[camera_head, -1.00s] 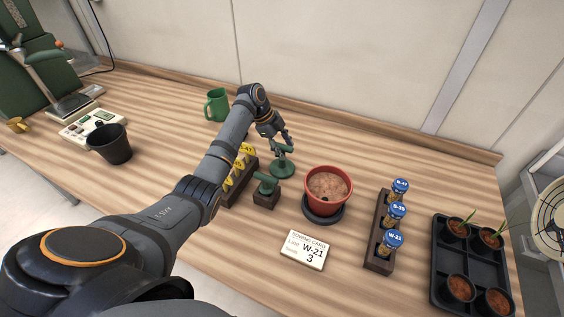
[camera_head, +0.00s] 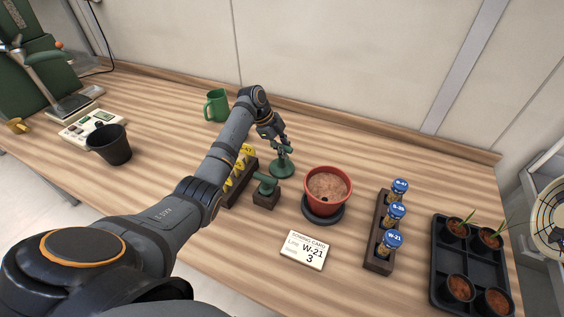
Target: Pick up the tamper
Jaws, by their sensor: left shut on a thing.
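The tamper (camera_head: 281,169), a dark green round disc with an upright handle, stands on the wooden table behind and left of the red pot. My left gripper (camera_head: 283,147) reaches down over it from behind and is shut on its handle. The fingers partly hide the handle. The disc looks to be at table level; I cannot make out any gap under it. My right gripper is not in view.
A green-handled tool (camera_head: 266,185) in a brown block stands close in front of the tamper. A rack with yellow labels (camera_head: 238,182) is left, the red soil-filled pot (camera_head: 328,186) right. A vial rack (camera_head: 381,257), seedling tray (camera_head: 440,262), sowing card (camera_head: 304,250) and green mug (camera_head: 217,106) stand around.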

